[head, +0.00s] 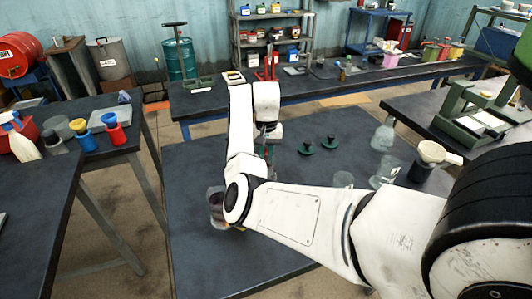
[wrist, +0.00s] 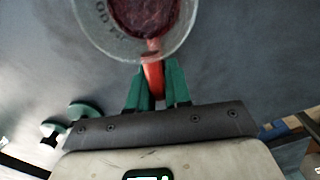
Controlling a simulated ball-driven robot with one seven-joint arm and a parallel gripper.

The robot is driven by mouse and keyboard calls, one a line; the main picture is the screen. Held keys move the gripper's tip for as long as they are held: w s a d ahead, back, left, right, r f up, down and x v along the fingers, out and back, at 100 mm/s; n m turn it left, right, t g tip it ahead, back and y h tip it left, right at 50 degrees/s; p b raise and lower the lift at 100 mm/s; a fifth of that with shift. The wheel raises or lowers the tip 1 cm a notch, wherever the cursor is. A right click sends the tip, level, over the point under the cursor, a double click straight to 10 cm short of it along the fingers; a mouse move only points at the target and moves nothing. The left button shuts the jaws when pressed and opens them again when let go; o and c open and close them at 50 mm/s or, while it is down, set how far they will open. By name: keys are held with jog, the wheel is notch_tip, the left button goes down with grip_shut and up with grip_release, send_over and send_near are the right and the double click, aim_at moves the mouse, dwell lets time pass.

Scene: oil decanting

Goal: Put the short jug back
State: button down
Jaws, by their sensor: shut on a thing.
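My gripper (wrist: 155,88) has green fingers and is shut on the orange-red handle of a clear glass jug (wrist: 187,45), with dark red contents, in the wrist view. The jug is cut off by the top edge, so its full height is hidden. A vessel with dark red contents (head: 214,203) shows left of my elbow. I cannot tell for sure that it is the held jug, nor whether the held jug touches the table.
Two green knobbed pieces (head: 305,146) lie right of my gripper. Clear glassware, including a flask (head: 383,135) and a beaker (head: 343,180), stands on the table's right side. Bare tabletop (head: 195,140) lies left of my forearm. A side table (head: 95,112) holds coloured containers.

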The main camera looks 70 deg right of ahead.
jog(key=shift+f, duration=0.1)
jog(key=c, duration=1.1)
grip_release()
jog(key=shift+o, duration=0.2)
notch_tip(320, 180, up, 12)
jog(key=shift+d+r, duration=0.1)
